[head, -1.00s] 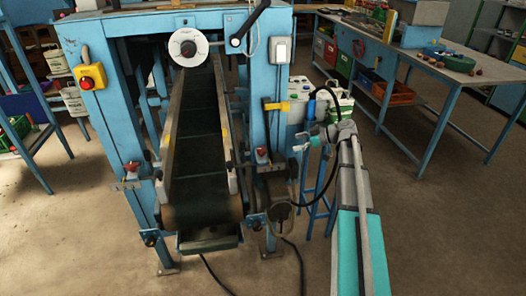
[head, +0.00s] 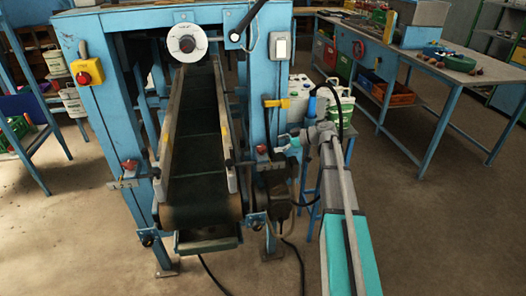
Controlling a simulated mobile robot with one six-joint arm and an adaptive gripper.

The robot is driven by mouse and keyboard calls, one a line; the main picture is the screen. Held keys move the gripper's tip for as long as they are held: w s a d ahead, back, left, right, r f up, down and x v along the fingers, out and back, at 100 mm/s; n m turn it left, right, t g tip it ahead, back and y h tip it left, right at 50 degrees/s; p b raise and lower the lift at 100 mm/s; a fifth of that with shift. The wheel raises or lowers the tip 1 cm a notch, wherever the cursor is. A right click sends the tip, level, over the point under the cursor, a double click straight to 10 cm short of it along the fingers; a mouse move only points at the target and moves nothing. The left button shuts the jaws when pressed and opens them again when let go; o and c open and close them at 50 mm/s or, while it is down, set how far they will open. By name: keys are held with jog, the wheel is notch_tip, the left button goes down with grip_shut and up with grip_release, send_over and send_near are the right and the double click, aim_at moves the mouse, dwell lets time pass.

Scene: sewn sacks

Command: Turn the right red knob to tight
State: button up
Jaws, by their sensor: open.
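The right red knob (head: 262,149) sits on the front of the blue machine's right post, beside the lower end of the conveyor. A matching left red knob (head: 130,164) is on the left post. My gripper (head: 279,145) is open, just to the right of the right knob, with its fingers pointing left towards it. A small gap seems to lie between them, but contact is hard to judge at this size. The knob's turn position cannot be read.
The dark conveyor belt (head: 197,140) slopes down between the posts. A yellow handle (head: 276,103) sticks out just above my gripper. White canisters (head: 335,98) stand on a blue stand behind my arm. Cables hang near the right post.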

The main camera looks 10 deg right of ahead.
aim_at(263, 147)
jog(key=b+x, duration=0.2)
jog(key=x, duration=0.4)
jog(key=shift+w+a+f, duration=0.1)
jog(key=shift+a, duration=0.1)
jog(key=c, duration=0.8)
